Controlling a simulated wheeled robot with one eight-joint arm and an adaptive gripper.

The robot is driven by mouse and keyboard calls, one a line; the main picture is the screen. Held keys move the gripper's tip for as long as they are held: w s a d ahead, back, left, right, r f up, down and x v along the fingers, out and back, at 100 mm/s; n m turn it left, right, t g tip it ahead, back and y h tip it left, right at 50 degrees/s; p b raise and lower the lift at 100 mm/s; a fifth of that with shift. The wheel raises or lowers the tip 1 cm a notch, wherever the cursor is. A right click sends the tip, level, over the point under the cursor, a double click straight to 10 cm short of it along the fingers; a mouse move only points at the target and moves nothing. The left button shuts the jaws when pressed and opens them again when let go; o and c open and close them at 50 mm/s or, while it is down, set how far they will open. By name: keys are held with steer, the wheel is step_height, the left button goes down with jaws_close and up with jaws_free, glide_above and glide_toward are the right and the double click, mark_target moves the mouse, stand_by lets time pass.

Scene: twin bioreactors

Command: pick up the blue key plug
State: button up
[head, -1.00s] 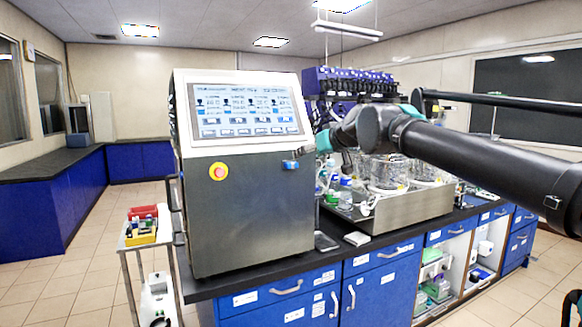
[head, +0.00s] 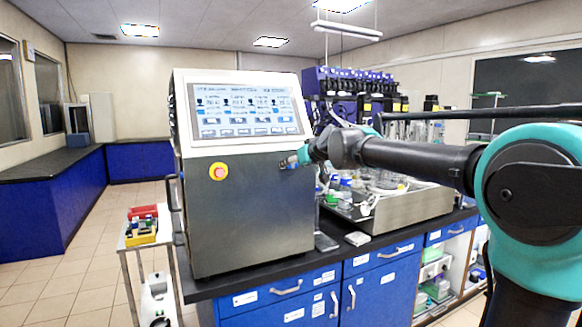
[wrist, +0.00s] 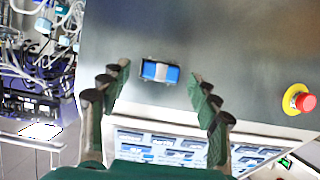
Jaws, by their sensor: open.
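In the wrist view my gripper (wrist: 158,75) is open and empty. Its green fingers reach up on either side of the plug, with a visible gap on both sides. How far the fingertips are from the panel is hard to tell.
A red emergency button (head: 218,171) with a yellow ring sits on the same panel, also seen in the wrist view (wrist: 299,99). The touch screen (head: 247,110) is above it. Glassware and tubing on a metal tray (head: 410,212) stand right of the cabinet.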

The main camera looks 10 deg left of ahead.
steer(key=shift+c, duration=0.6)
steer(key=c, duration=1.1)
step_height(320, 180, up, 7)
steer(key=s, duration=0.1)
steer(key=shift+s+d, duration=2.4)
steer(key=shift+s, duration=1)
steer(key=shift+s+d, duration=2.45)
steer(key=shift+s, duration=1)
steer(key=shift+s+d, duration=2.4)
steer(key=shift+s, duration=1)
